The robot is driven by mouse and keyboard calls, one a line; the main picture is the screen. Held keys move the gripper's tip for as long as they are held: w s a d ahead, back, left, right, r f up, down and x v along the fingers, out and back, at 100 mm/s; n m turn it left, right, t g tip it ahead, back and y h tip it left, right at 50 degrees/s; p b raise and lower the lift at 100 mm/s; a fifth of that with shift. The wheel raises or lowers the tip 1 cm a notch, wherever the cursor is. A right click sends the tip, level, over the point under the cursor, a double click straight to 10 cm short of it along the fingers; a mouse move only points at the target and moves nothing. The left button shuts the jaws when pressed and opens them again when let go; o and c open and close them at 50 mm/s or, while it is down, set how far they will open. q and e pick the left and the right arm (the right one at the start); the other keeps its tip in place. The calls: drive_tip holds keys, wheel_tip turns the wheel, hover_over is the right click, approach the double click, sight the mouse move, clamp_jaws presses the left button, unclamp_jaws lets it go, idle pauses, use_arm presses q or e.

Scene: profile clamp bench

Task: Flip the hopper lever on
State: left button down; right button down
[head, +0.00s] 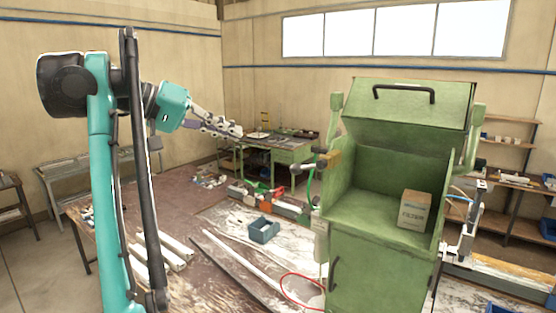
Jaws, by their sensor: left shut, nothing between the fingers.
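A green hopper-like cabinet (385,177) stands at the right of centre in the head view, with its upper lid raised. A small fitting with a brown-yellow body (329,159) and a grey arm (305,167) sticks out from its left side; it may be the lever, but its position is too small to tell. My left gripper (236,130) is shut and empty, in the air to the left of this fitting and clearly apart from it. It points right. My right gripper is not in view.
A cardboard filter box (414,210) sits inside the cabinet. A blue bin (264,230) and long pale profiles (243,262) lie on the worn bench at the left. A green workbench (290,152) stands behind. The air between gripper and cabinet looks free.

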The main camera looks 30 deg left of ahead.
sight(308, 167)
use_arm(q)
drive_tip(key=w+d+f, duration=0.7)
drive_tip(key=shift+w+d+b, duration=0.25)
drive_tip(key=shift+d+b, duration=0.05)
drive_tip(key=shift+w, duration=0.1)
drive_tip(key=shift+a, duration=0.1)
drive_tip(key=shift+f+n+h+b, duration=0.35)
drive_tip(key=shift+n+h+b, duration=0.05)
drive_tip(key=shift+n+h, duration=0.1)
drive_tip(key=shift+f, duration=0.1)
